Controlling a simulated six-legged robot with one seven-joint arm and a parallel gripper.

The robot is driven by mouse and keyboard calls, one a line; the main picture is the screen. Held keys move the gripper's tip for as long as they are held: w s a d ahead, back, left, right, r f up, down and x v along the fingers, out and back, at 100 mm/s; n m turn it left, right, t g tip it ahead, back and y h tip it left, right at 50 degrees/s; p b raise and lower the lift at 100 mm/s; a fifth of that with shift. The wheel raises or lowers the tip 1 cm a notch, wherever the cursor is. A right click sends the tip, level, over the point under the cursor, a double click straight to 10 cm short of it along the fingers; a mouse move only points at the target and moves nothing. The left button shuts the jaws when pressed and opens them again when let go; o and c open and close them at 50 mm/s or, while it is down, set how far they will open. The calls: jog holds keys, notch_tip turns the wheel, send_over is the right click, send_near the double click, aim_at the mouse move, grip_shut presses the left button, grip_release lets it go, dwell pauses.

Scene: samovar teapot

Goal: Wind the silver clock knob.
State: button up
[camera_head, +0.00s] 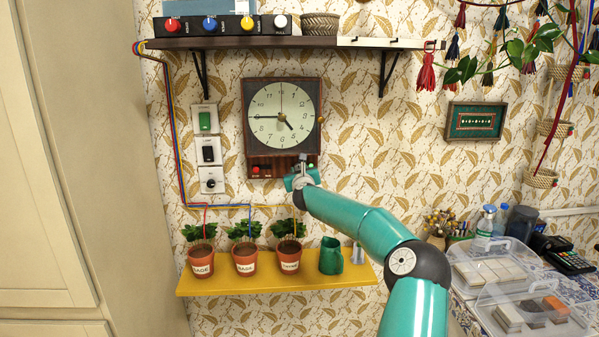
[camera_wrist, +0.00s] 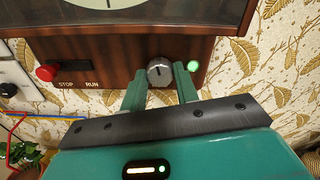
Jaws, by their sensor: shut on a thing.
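The wooden wall clock (camera_head: 284,115) hangs on the patterned wall, with a cream dial and dark hands. In the wrist view, the round silver knob (camera_wrist: 159,70) sits on the clock's lower wooden panel (camera_wrist: 110,62), with a dark line on its face. My gripper (camera_wrist: 160,76) has one green finger on each side of the knob and is shut on it. In the head view, my gripper (camera_head: 302,172) is at the lower right of the clock, and it mostly hides the knob there.
A red button (camera_wrist: 47,73) and STOP and RUN labels are left of the knob; a lit green lamp (camera_wrist: 193,66) is right of it. A yellow shelf (camera_head: 230,285) with potted plants is below. Wall switches (camera_head: 207,150) are left of the clock, and a dark shelf (camera_head: 330,43) is above.

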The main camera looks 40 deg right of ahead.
jog(key=shift+m, duration=0.6)
jog(key=o, duration=1)
jog(key=v, duration=1.3)
jog(key=shift+s+a, duration=0.3)
